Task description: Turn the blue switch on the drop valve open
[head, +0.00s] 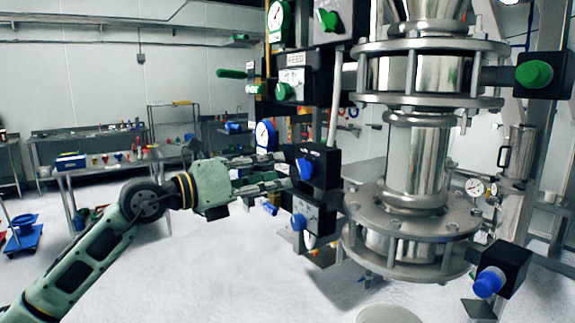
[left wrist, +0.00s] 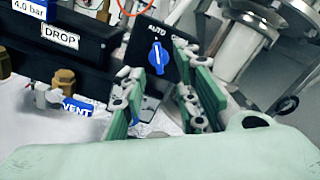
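The blue switch (head: 305,168) sits on the black drop valve box (head: 323,166). In the left wrist view the blue switch (left wrist: 158,56) has a white line standing nearly upright on it, and the "AUTO" label is above it. A "DROP" label (left wrist: 60,38) is on the black body to its left. My left gripper (head: 287,171) is open, its fingers pointing at the switch. In the left wrist view the fingers of my left gripper (left wrist: 157,70) are on either side of the switch, with gaps showing; whether they touch it I cannot tell. My right gripper is out of view.
A gauge with a blue rim (head: 265,135) and green knobs are above. The steel sifter column (head: 415,160) stands to the right. A bench (head: 105,165) is behind on the left.

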